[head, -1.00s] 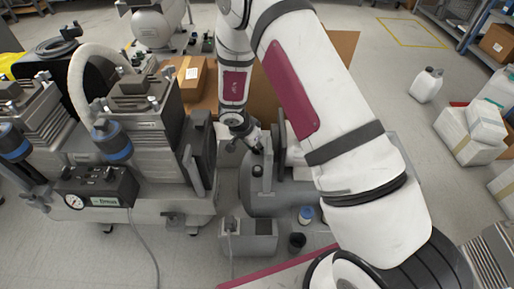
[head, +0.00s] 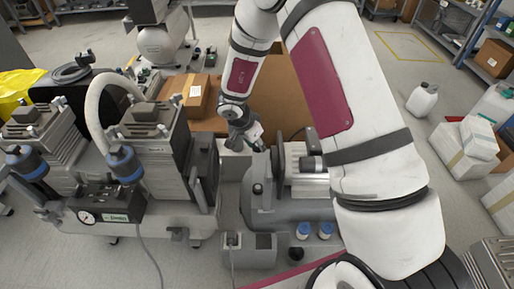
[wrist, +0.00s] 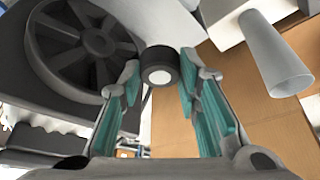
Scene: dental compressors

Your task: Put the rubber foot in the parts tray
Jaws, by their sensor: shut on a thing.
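My gripper (wrist: 160,78) has teal-padded fingers on either side of a short black round rubber foot (wrist: 147,61) with a pale centre, held at the fingertips. In the head view my gripper (head: 256,143) is above the floor, between the left compressor and a grey machine. The foot is too small to make out there. I cannot pick out the parts tray with certainty in either view.
A twin-head compressor (head: 150,150) stands left of my gripper. A grey machine (head: 290,207) stands just to the right, partly behind my arm. Blue-capped jars (head: 303,231) and a grey box (head: 249,250) are in front. A brown carton (head: 197,97) lies behind.

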